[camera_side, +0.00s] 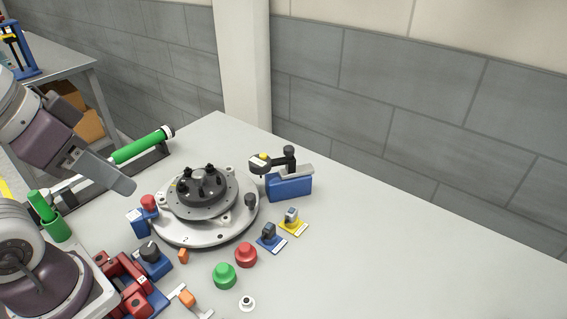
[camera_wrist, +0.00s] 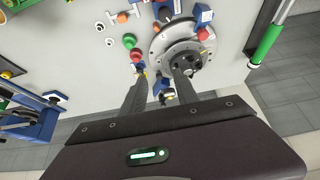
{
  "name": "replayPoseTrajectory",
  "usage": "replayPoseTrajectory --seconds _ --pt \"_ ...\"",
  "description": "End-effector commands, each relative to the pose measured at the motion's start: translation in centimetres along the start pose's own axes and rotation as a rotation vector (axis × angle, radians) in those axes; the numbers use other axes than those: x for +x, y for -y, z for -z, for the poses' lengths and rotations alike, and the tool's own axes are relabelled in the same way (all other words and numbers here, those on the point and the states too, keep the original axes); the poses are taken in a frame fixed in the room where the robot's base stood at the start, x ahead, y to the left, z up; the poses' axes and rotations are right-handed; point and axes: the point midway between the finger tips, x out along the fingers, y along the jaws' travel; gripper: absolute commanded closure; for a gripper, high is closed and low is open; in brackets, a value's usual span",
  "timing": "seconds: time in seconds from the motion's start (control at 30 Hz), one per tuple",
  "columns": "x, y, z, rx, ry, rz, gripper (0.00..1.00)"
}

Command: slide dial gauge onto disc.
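The dial gauge (camera_side: 260,164) is a dark round head with a yellow top, on an arm from a black post on a blue block (camera_side: 290,187). It stands just right of the dark disc (camera_side: 223,205), which lies on a wide silver round plate (camera_side: 180,234) with black bolts at its hub. My gripper (camera_side: 125,185) is in the air left of the disc, apart from the gauge. In the wrist view my gripper (camera_wrist: 160,76) has its two fingers spread, with nothing held. The gauge's blue block (camera_wrist: 159,87) shows between them, partly hidden; the disc (camera_wrist: 191,63) is behind the right finger.
Green (camera_side: 224,275) and red (camera_side: 246,254) knobs and small blue (camera_side: 270,237) and yellow (camera_side: 293,222) parts lie in front of the plate. A green cylinder (camera_side: 143,146) lies behind left. The table's right side (camera_side: 420,270) is clear.

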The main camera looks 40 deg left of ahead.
Motion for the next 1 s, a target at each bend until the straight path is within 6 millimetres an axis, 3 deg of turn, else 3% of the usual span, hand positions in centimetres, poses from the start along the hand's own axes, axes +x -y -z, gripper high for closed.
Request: replayPoseTrajectory --seconds 0.47,0.53,0.6,0.67,0.77,0.9,1.0 --pt "0.0 0.0 0.0 0.0 0.0 0.0 0.64" --pt "0.0 0.0 0.0 0.001 0.0 0.0 0.56" --pt "0.0 -0.1 0.9 0.019 0.009 -0.007 0.55" --pt "0.2 -0.5 2.8 0.065 0.029 -0.023 0.55" --pt "1.6 -1.3 8.6 0.199 0.072 -0.079 0.55" --pt "7.2 -2.0 17.4 0.415 0.11 -0.184 0.55" --pt "12.6 -2.0 22.1 0.548 0.114 -0.254 0.55"
